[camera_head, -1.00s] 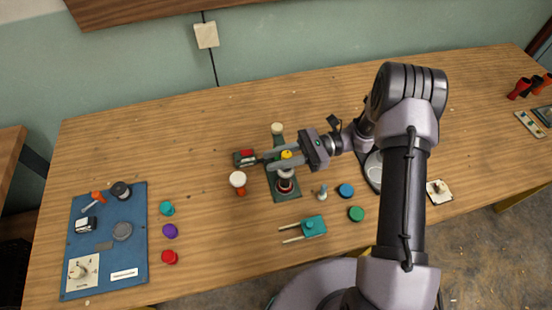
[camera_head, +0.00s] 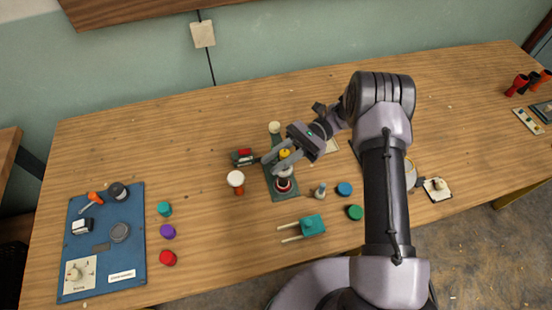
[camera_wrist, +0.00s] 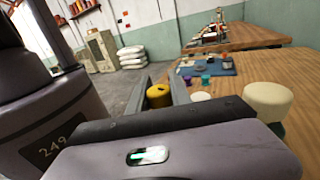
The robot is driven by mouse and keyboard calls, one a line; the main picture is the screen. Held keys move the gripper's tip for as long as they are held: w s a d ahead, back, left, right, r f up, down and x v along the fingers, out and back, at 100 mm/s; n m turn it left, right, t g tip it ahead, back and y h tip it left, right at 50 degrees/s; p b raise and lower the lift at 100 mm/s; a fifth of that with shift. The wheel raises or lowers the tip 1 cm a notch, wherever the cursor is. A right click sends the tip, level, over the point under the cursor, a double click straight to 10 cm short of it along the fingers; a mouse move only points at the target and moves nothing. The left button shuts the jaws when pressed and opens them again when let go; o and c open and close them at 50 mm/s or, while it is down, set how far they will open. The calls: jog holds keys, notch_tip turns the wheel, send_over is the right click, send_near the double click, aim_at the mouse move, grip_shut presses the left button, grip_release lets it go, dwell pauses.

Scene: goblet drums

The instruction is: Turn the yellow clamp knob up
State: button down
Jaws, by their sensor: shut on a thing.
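The yellow clamp knob (camera_head: 284,154) sits on a green stand (camera_head: 282,190) near the middle of the table. My gripper (camera_head: 276,158) is shut on the knob, with one finger on each side of it. In the wrist view the knob (camera_wrist: 159,95) shows as a ribbed yellow cylinder between the two fingers.
A cream round knob (camera_head: 274,127) stands at the stand's back end. A red-and-dark clamp piece (camera_head: 243,156) and a white-topped goblet drum (camera_head: 236,179) are close on the left. A teal block with prongs (camera_head: 311,225) lies in front. A blue panel (camera_head: 105,250) is far left.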

jog(key=c, duration=1.2)
grip_release()
jog(key=shift+o, duration=0.2)
jog(key=shift+r, duration=0.3)
jog(key=s+d+r+p, duration=0.2)
jog(key=s, duration=0.5)
jog(key=s+d+r+p, duration=0.2)
jog(key=s+d+p, duration=0.1)
jog(key=s, duration=0.5)
jog(key=shift+d+r+p, duration=0.15)
jog(key=shift+r+p, duration=0.05)
jog(key=shift+p, duration=0.15)
jog(key=shift+s, duration=0.1)
